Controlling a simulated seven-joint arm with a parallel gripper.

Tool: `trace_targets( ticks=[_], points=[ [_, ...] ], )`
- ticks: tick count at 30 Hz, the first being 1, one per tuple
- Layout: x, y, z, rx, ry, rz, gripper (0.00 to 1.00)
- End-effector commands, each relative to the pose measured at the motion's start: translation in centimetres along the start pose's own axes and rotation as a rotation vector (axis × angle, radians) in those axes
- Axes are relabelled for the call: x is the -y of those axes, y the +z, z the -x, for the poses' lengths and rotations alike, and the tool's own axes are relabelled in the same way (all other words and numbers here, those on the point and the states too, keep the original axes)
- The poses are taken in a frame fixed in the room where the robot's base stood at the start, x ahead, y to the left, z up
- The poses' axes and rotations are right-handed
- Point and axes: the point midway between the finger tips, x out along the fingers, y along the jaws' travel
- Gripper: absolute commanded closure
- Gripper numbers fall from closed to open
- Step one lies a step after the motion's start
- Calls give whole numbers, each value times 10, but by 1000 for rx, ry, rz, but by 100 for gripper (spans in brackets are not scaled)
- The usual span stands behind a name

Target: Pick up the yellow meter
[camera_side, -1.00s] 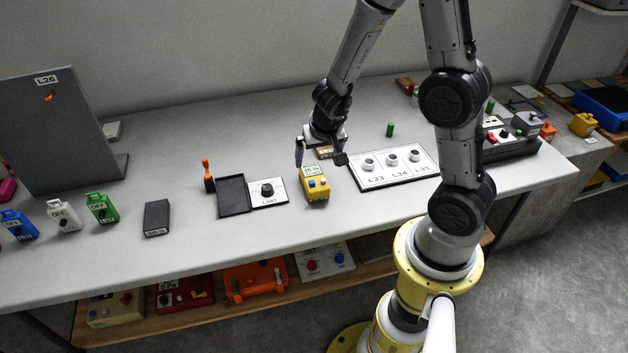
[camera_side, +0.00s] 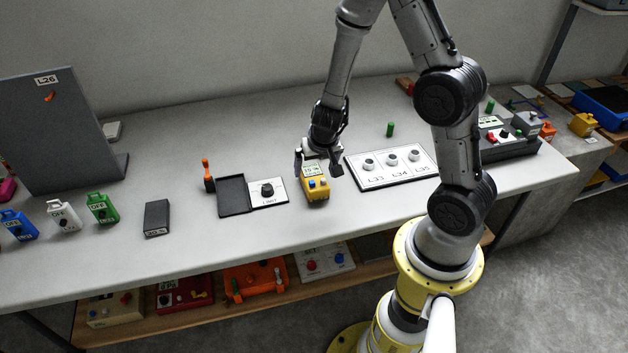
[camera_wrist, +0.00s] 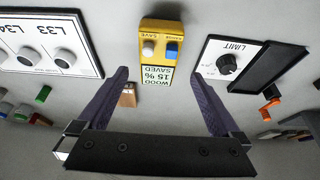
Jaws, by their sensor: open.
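The yellow meter (camera_side: 315,187) lies on the table in the side view, between the LIMIT panel and the white three-knob panel. It has a display and two buttons. In the wrist view the meter (camera_wrist: 160,45) is at top centre; its display reads "WOOD 15 % SAVED", upside down, beside a white and a blue button. My gripper (camera_side: 318,170) is close to the meter at its back end in the side view. In the wrist view my gripper (camera_wrist: 160,80) is open, with one finger on each side of the meter's line. Nothing is held.
The LIMIT panel (camera_wrist: 226,62) and a black tray (camera_side: 234,196) lie left of the meter in the side view. The L33–L35 panel (camera_side: 393,167) lies close on the right. A small brown block (camera_wrist: 128,96) is beside one finger. The table front is clear.

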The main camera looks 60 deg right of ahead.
Motion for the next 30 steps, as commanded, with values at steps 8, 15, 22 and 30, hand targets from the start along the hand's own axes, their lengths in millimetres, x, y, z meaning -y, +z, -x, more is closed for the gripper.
trace_targets(
  ticks=[8, 15, 22, 30],
  points=[
    [-3, 2, -27, 2, 1, 1, 0],
    [-3, 2, -46, 0, 1, -1, 0],
    [-3, 2, -47, 0, 0, 0, 0],
    [-2, 2, -46, 0, 0, 0, 47]
  ],
)
